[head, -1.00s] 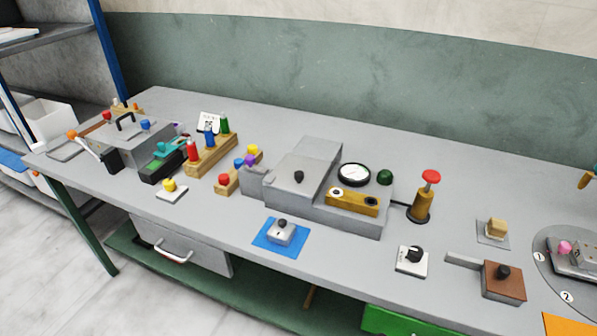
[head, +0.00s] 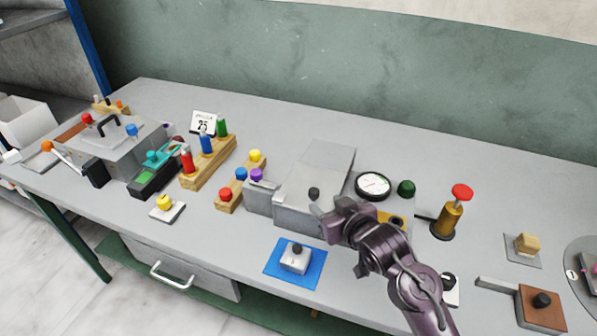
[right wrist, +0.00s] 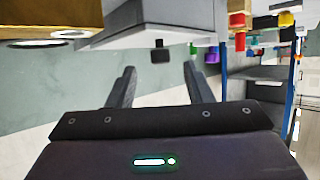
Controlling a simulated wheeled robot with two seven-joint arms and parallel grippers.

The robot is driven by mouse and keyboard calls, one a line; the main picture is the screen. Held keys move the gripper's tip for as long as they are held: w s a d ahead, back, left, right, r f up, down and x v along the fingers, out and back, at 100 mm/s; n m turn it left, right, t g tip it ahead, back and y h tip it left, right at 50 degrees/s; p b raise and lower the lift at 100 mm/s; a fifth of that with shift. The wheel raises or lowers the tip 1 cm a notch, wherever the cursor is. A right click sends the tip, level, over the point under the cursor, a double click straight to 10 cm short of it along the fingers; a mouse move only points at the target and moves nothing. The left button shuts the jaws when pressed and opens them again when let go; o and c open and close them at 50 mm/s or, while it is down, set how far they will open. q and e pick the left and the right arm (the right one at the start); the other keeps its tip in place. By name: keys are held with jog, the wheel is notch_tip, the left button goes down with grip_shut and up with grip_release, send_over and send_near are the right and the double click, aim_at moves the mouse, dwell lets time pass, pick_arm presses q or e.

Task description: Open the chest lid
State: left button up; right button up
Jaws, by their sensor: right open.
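The grey chest (head: 305,205) stands mid-table, its sloped grey lid (head: 325,170) down. A small black knob (head: 314,192) sits at the lid's front; the knob also shows in the right wrist view (right wrist: 160,53). My right gripper (head: 333,212) is just right of the knob in the head view. In the right wrist view my right gripper (right wrist: 159,70) is open and empty, with the knob ahead of the gap between its fingers, apart from them. My left gripper is not in view.
A block with coloured knobs (head: 230,200) stands close left. A blue mat (head: 280,270) with a knobbed block lies in front.

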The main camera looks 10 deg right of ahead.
aim_at(316, 194)
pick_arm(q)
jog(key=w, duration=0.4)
pick_arm(e)
jog(key=shift+w+a, duration=0.25)
jog(key=shift+w, duration=1)
jog(key=shift+w+f+p, duration=0.1)
jog(key=shift+w+p, duration=0.1)
jog(key=shift+p, duration=0.2)
jog(key=x, duration=0.2)
jog(key=shift+w+a+f, duration=0.1)
jog(key=shift+w+f, duration=0.05)
jog(key=shift+w, duration=0.05)
jog(key=shift+p+x, duration=0.3)
jog(key=shift+x, duration=0.8)
jog(key=c, duration=0.5)
jog(key=shift+c, duration=1.3)
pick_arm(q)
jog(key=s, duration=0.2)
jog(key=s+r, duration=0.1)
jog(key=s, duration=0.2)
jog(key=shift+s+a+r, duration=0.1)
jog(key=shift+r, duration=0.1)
pick_arm(e)
grip_shut()
